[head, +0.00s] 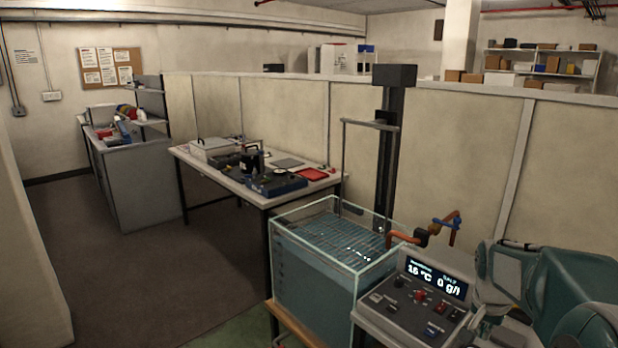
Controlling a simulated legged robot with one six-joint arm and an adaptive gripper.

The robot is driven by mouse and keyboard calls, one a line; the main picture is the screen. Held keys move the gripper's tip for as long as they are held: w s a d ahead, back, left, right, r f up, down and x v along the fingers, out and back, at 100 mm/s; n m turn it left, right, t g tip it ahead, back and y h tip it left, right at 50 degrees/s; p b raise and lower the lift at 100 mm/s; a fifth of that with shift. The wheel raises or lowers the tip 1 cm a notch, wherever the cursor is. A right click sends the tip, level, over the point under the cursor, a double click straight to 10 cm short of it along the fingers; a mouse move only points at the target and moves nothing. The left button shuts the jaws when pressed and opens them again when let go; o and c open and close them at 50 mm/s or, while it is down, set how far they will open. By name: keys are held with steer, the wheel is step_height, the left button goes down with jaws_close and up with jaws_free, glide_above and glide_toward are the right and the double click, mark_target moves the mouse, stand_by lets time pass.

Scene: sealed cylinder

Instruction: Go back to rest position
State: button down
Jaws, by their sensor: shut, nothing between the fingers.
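Part of my own arm, teal and light grey, fills the lower right corner of the head view, close to the camera. I cannot make out my gripper or its fingertips among these parts. A glass tank (312,278) with bluish water and a grid across its top stands left of my arm. A grey control box (412,300) with knobs, buttons and a lit display reading 16 °C and 0 g/l sits between the tank and my arm. A dark upright column (394,150) with a thin side bar rises behind the tank.
An orange pipe with a blue lever (446,223) stands behind the control box, near my arm. A workbench (262,195) with instruments and a red tray (312,174) lies beyond the tank. A partition wall (455,150) runs behind. The brown floor at left is clear.

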steer(key=s+a+r+n+t, duration=0.2)
steer(key=s+a+r+n, duration=0.2)
steer(key=s+a+r, duration=0.45)
steer(key=s+a+f+n+t+y, duration=0.1)
steer(key=s+a+n, duration=0.4)
steer(key=s+a, duration=0.6)
steer(key=shift+s+f+n+t+y, duration=0.3)
steer(key=shift+s+f+t+y, duration=0.1)
steer(key=shift+s+f+y, duration=0.15)
steer(key=shift+r, duration=0.1)
